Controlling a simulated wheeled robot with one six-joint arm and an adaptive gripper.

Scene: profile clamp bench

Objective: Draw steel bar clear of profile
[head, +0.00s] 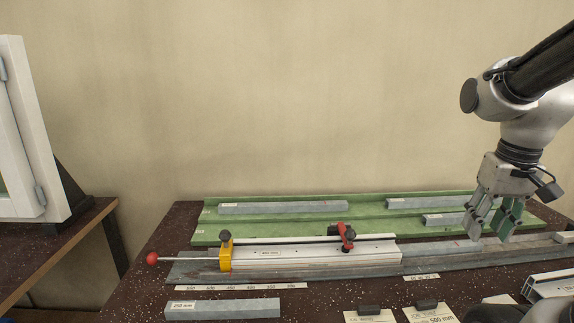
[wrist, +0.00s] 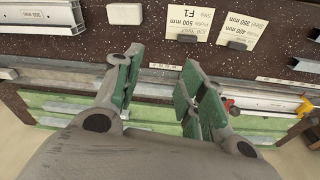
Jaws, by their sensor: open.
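The white profile (head: 318,255) lies in the clamp rail, with a yellow stop (head: 225,252) at its left end and a red clamp (head: 346,238) over it. A grey steel length (head: 436,250) runs to the right from the profile's right end; I cannot tell how far it reaches inside. My gripper (head: 489,235) is open and empty, pointing down near this steel. In the wrist view my spread fingers (wrist: 162,65) stand either side of a stretch of the grey steel and rail (wrist: 153,84), with no clear contact. The profile also shows at right (wrist: 268,97).
A green tray (head: 209,236) with several grey bars stands behind. A loose labelled bar (head: 222,308) lies at the front left. Paper cards (head: 430,313) and another white profile (head: 548,287) lie at the front right. A red-knobbed rod (head: 152,258) sticks out at left.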

